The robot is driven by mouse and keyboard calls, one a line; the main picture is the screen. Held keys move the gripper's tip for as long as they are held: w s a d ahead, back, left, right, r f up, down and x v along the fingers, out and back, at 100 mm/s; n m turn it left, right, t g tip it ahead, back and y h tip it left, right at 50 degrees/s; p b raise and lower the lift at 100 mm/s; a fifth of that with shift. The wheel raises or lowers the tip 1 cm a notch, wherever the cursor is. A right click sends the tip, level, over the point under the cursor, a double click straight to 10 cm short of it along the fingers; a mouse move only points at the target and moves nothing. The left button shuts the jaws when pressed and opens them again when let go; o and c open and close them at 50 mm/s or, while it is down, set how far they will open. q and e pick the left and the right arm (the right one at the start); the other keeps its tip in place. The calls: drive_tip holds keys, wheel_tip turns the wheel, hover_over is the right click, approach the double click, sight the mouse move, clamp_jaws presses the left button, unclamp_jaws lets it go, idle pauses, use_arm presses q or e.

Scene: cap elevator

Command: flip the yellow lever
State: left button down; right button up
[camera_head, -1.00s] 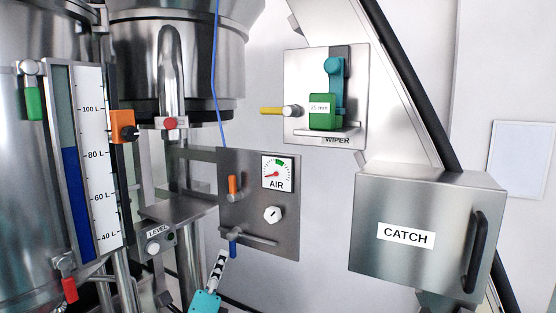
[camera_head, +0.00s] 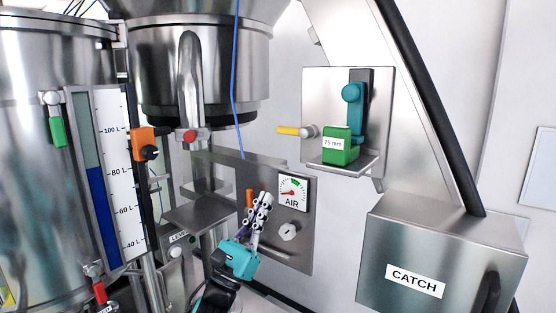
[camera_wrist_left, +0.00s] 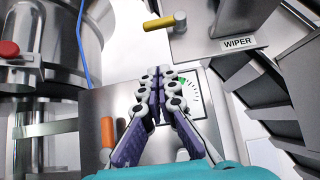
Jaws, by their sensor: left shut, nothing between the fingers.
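The yellow lever (camera_head: 288,131) sticks out to the left from a round metal pivot on the left edge of the wiper panel (camera_head: 317,84). It lies about level. It also shows in the left wrist view (camera_wrist_left: 165,21), at the top, beyond the fingertips. My left gripper (camera_head: 266,197) is in front of the air panel, below and left of the lever and apart from it. Its fingers point up and are shut with nothing between them, as the left wrist view (camera_wrist_left: 157,78) also shows. My right gripper is not in view.
The air panel (camera_head: 298,255) has a gauge (camera_head: 292,191), a white knob (camera_head: 288,232) and an orange handle (camera_head: 249,198) close to my left gripper. A blue cable (camera_head: 236,80) hangs left of the yellow lever. The catch box (camera_head: 450,235) stands at lower right.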

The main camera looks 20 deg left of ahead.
sight(293, 131)
use_arm(q)
drive_tip(key=s+r+p+x, duration=0.2)
drive_tip(key=p+x, duration=0.3)
drive_tip(key=x, duration=0.7)
drive_tip(key=shift+w+a+r, duration=0.25)
drive_tip(key=shift+w, duration=0.05)
drive_tip(key=shift+w, duration=0.1)
drive_tip(key=shift+a, duration=0.1)
